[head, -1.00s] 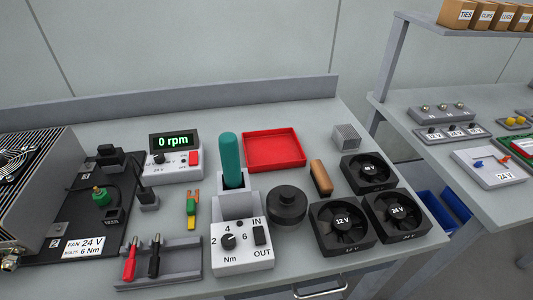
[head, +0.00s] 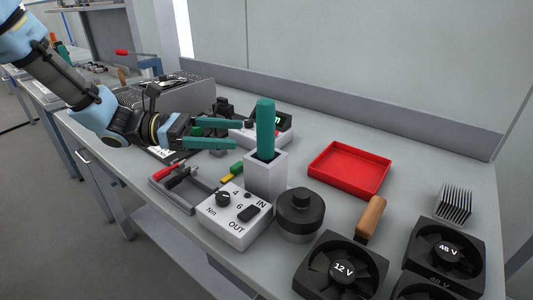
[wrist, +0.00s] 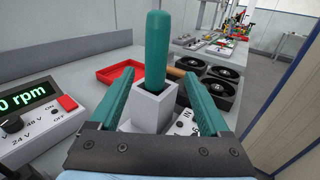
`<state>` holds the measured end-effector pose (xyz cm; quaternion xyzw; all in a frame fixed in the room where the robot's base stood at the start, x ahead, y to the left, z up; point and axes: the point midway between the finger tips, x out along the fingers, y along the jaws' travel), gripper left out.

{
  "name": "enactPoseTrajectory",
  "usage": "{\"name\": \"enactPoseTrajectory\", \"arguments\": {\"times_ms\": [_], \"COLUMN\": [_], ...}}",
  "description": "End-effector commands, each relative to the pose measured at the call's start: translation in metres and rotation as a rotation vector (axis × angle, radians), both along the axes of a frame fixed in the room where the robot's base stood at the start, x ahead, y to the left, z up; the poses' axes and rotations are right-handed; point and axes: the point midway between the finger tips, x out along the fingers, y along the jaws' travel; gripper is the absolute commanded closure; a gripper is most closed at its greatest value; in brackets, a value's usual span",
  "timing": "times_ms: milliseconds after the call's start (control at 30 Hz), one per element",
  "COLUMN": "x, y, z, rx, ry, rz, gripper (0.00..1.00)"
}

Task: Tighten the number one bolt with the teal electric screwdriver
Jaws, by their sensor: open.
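The teal electric screwdriver (head: 265,128) stands upright in a light grey square holder (head: 266,176) on the bench. In the wrist view the screwdriver (wrist: 157,50) rises straight ahead, between the lines of my two fingers. My gripper (head: 243,134) is open and empty, just left of the screwdriver in the head view, with its teal fingers pointing at it. In the wrist view a gap shows between the fingers and the holder (wrist: 154,106). The number one bolt cannot be made out in these frames.
A white control box (head: 236,214) with a torque knob and IN/OUT switch stands in front of the holder. A red tray (head: 349,168), a black round part (head: 300,214) and fans (head: 342,268) stand to the right. A tool rack (head: 184,187) lies below my gripper.

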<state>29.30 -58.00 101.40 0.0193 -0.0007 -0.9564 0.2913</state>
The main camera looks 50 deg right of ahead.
Motion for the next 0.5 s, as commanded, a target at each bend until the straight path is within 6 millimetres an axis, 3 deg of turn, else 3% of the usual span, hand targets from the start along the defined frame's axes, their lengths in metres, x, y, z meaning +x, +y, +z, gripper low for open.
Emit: {"name": "enactPoseTrajectory", "arguments": {"times_ms": [300,500], "x": [-0.038,-0.049], "y": [-0.031,-0.039], "z": [0.006,0.005], "rx": [-0.010,-0.010], "ry": [0.042,0.039], "rz": [0.001,0.003], "gripper": [0.20,0.20]}}
